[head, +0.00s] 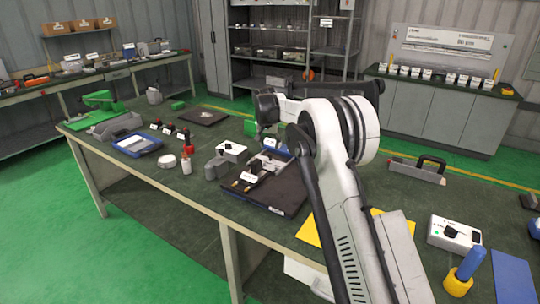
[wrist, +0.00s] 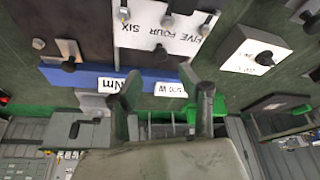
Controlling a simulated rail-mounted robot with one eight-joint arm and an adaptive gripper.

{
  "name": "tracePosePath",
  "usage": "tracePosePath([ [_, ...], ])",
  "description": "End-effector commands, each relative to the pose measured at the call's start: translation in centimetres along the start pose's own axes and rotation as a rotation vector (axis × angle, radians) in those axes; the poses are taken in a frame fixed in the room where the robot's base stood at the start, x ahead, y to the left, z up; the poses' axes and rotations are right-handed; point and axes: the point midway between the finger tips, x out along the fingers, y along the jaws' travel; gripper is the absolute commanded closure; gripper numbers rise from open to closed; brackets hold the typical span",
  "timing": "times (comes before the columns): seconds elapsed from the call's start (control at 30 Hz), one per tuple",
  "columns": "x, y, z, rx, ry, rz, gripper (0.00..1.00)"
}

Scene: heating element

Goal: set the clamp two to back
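A dark board (head: 266,197) lies on the green bench, left of my arm in the head view. It carries small fittings with a white label (head: 249,178); I cannot read which one is clamp two. A blue bar (wrist: 84,78) with white labels lies just beyond the fingers. My gripper (wrist: 165,97) is open, with nothing seen between its fingers. Its fingertips are near the blue bar; contact is unclear. My arm hides much of this area in the head view.
A white box with a black knob (head: 232,151) stands behind the board; another (head: 453,234) is at the right.

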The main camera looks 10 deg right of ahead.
Motion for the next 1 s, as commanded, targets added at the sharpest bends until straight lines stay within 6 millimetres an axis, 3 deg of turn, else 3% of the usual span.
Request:
tracePosePath([
  [0.2,4.1,0.0,0.0,0.001,0.0,0.0,0.61],
  [0.4,6.7,0.0,0.0,0.001,0.0,0.0,0.61],
  [0.6,7.8,0.0,0.0,0.001,0.0,0.0,0.61],
  [0.9,8.0,0.0,0.0,0.001,0.0,0.0,0.61],
  [1.0,8.0,0.0,0.0,0.001,0.0,0.0,0.73],
])
